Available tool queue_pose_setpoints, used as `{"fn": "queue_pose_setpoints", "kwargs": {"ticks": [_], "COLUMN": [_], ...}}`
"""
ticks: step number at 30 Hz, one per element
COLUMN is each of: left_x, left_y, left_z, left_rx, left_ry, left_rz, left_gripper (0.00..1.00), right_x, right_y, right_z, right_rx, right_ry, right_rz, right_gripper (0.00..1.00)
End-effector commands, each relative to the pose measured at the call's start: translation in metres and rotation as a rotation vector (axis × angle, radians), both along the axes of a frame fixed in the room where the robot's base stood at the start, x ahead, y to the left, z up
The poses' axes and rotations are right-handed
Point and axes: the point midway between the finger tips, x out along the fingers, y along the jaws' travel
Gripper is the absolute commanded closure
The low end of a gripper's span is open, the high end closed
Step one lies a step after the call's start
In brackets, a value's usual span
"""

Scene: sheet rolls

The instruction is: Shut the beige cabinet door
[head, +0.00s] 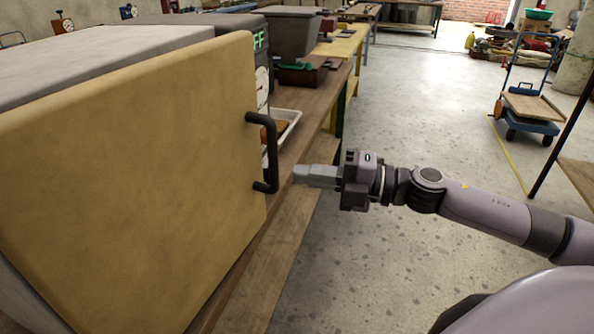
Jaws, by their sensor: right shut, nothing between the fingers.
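The beige cabinet door (130,160) fills the left of the head view, on the front of a grey cabinet (100,55) standing on a wooden bench. A dark bar handle (271,155) is on the door's right side. The door's face looks nearly in line with the cabinet's front; I cannot tell whether a gap is left. My right gripper (297,174) is shut and empty, just right of the handle and apart from it in the picture. Its arm comes in from the right. My left gripper is not in view.
The wooden bench (318,108) runs back past the cabinet, with a white tray (288,122), a brown toolbox (303,74) and a grey bin (290,30) on it. A blue trolley (529,108) stands far right. The concrete floor between is clear.

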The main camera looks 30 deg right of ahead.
Motion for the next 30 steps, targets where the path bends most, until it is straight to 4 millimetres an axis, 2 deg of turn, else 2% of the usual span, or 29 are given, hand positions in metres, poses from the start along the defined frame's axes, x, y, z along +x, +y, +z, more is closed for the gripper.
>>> {"fn": "queue_pose_setpoints", "kwargs": {"ticks": [6,14,25,30], "left_x": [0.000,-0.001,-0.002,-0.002], "left_y": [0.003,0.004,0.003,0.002], "left_z": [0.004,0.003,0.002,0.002], "left_rx": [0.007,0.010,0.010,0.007], "left_ry": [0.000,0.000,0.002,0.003], "left_rz": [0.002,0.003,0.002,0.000], "left_gripper": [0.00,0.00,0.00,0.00], "right_x": [0.011,0.016,0.016,0.026], "right_y": [0.011,0.016,0.016,0.006], "right_z": [0.002,0.000,0.000,0.000], "right_rx": [0.001,0.000,0.000,0.000], "right_ry": [-0.001,0.000,0.000,-0.001], "right_rz": [-0.001,0.000,-0.002,-0.022], "right_gripper": [1.00,1.00,1.00,1.00]}}
